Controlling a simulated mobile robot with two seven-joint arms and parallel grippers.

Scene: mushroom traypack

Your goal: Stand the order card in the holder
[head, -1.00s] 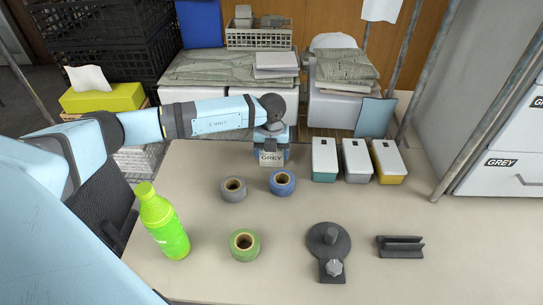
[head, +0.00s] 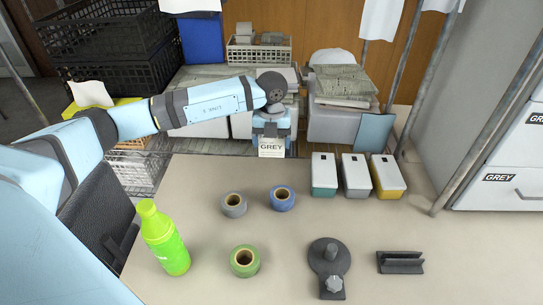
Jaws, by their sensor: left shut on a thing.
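The order card (head: 271,152) is a small pale card with the word GREY on it. My left gripper (head: 271,135) is shut on its upper part and holds it near the table's back edge, with the lettering facing the camera. The fingertips are partly hidden. The holder (head: 400,263) is a dark block with a long slot, lying at the front right of the table. Its slot looks empty, and the card is well apart from it, farther back and to the left. My right gripper is not in view.
Three lidded boxes, green (head: 324,170), grey (head: 355,172) and yellow (head: 387,173), stand right of the card.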

